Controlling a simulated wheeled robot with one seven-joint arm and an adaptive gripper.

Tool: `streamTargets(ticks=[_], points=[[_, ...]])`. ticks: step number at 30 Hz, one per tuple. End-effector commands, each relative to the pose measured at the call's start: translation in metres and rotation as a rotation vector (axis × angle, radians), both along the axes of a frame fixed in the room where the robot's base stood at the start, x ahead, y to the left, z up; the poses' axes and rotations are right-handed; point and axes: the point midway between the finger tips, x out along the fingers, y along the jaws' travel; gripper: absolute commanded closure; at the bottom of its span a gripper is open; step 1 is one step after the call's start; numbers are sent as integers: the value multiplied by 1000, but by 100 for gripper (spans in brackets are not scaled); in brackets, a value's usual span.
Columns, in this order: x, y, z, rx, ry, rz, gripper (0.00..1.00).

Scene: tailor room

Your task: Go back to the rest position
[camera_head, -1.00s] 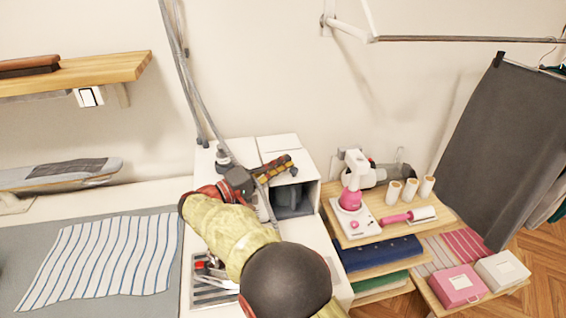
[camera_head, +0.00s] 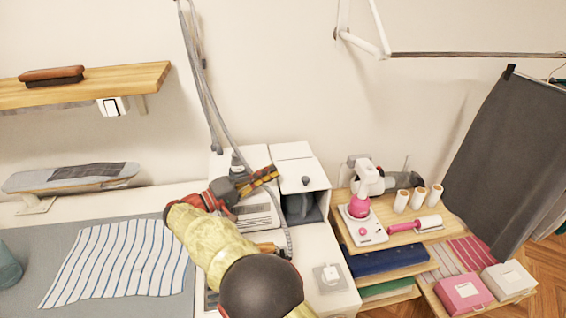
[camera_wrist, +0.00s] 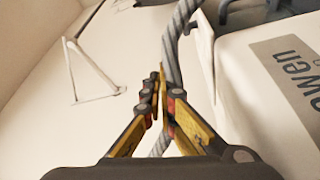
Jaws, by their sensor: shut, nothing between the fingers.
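My gripper (camera_head: 262,177) is in front of the white machine with a small open compartment (camera_head: 298,208), in the middle of the head view. Its yellow and black fingers are shut and hold nothing. In the wrist view the closed fingers (camera_wrist: 160,85) point toward the pale wall, with a grey braided hose (camera_wrist: 172,50) running close behind them. Whether the fingers touch the hose I cannot tell. My forearm hides part of the white unit's top.
A striped cloth (camera_head: 120,262) lies on the grey table at left. A wooden shelf (camera_head: 110,85) hangs above it. At right, a wooden shelf unit (camera_head: 425,236) carries a pink and white device (camera_head: 360,205) and white spools (camera_head: 418,199). A metal rail (camera_head: 470,54) runs along upper right.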

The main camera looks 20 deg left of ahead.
Motion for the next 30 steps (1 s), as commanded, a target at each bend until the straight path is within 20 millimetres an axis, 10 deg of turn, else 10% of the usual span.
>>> streamTargets(ticks=[10, 15, 23, 30], points=[[-9, 13, -8, 0, 1, -2, 100], [3, -12, 2, 15, 45, -35, 100], [36, -161, 37, 137, 312, -198, 100], [9, -307, 51, 338, 559, -308, 100]])
